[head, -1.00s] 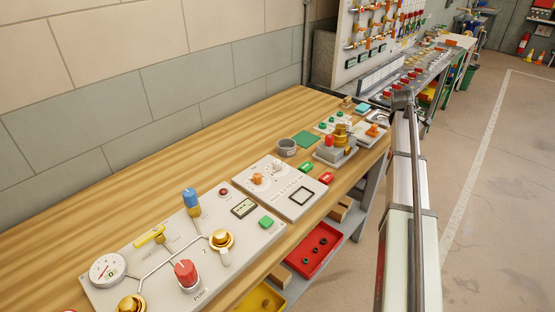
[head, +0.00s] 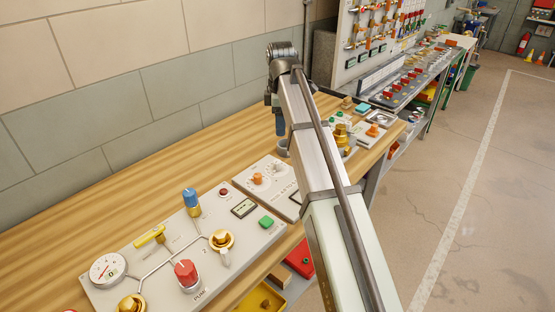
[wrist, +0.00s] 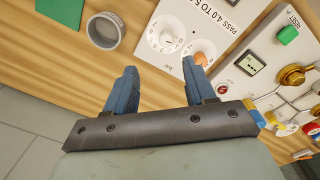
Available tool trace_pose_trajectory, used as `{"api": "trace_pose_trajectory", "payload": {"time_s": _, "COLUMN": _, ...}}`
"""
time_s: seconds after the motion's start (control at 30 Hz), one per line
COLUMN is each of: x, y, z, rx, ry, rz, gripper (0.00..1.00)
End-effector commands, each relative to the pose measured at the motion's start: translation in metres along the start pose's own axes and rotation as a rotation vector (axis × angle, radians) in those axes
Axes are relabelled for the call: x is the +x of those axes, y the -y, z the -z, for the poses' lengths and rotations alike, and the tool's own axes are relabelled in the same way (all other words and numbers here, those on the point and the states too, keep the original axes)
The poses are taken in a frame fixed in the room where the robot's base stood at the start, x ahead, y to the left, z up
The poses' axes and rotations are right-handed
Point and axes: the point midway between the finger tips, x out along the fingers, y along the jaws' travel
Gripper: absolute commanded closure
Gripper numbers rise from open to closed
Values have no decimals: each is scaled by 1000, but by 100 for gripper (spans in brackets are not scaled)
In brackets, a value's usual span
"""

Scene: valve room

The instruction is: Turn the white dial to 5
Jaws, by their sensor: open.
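The white dial (wrist: 168,39) sits on a white panel (wrist: 208,12), with a ring of small marks around it. Its setting is too small to read. In the head view the dial (head: 278,168) shows just left of my arm. My gripper (wrist: 159,68) is open and empty, its two blue fingers apart. In the wrist view the dial lies beyond the fingertips, between their lines. In the head view my gripper (head: 281,142) hangs over the bench near the panel's far end, partly hidden by my arm.
An orange knob (wrist: 202,55) is close by the right fingertip in the wrist view. A grey ring-shaped cup (wrist: 104,31) and a green square (wrist: 62,10) lie left of the panel. A second panel with gauge, valves and a red knob (head: 186,273) stands nearer.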

Motion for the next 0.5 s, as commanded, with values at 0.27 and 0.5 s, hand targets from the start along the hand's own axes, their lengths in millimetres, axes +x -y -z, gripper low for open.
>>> {"api": "trace_pose_trajectory", "payload": {"time_s": 0.27, "x": 13, "y": 10, "z": 9, "rx": -15, "ry": -2, "rz": 21, "gripper": 45}}
{"api": "trace_pose_trajectory", "payload": {"time_s": 0.5, "x": 51, "y": 10, "z": 9, "rx": -15, "ry": -2, "rz": 20, "gripper": 45}}
